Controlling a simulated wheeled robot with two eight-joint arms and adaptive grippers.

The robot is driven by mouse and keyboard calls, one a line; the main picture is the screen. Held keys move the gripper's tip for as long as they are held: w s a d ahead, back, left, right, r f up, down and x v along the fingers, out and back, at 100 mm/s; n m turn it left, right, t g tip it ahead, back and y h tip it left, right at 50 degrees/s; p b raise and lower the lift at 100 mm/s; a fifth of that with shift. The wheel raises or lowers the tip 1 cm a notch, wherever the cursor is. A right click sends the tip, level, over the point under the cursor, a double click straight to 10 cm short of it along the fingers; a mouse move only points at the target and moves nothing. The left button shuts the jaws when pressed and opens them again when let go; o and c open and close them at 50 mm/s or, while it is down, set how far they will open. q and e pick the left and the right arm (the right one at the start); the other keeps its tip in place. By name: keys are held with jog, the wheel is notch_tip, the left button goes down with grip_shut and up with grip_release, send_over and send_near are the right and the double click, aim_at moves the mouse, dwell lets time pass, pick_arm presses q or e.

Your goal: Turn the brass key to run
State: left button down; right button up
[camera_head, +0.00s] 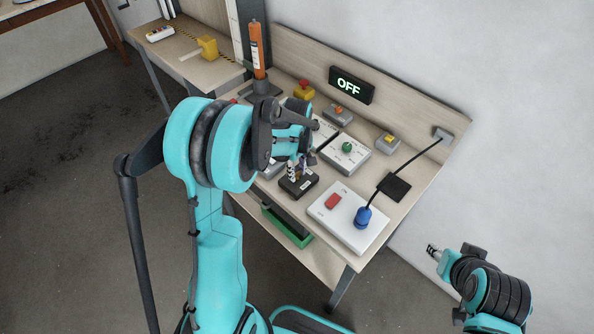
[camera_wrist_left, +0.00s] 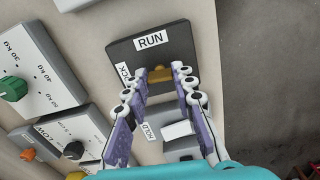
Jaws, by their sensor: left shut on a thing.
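The brass key (camera_wrist_left: 160,75) stands in a dark switch block (camera_wrist_left: 191,46), lettered RUN at the top, with other labels to the left and below. My left gripper (camera_wrist_left: 163,84) is shut on the key, one finger on each side. The fingers hide part of the key, so its exact heading is hard to tell. In the head view the switch block (camera_head: 300,187) sits near the table's front edge, with my left gripper (camera_head: 298,168) coming down on it. My right gripper (camera_head: 434,251) is off the table at the lower right; its jaws are too small to read.
A display (camera_head: 351,85) on the back board reads OFF. A box with a green knob (camera_head: 347,147) stands behind the switch. A white box (camera_head: 345,232) with a red button and blue plug is to the right, with a black cable. A green tray (camera_head: 287,226) is below.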

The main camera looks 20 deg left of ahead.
pick_arm(q)
jog(key=m, duration=0.4)
jog(key=shift+b, duration=0.35)
jog(key=m, duration=0.4)
jog(key=shift+m+b, duration=0.3)
jog(key=m, duration=0.4)
jog(key=shift+m+b, duration=0.35)
jog(key=shift+m, duration=1.75)
jog(key=c, duration=1.2)
grip_release()
jog(key=shift+r, duration=0.1)
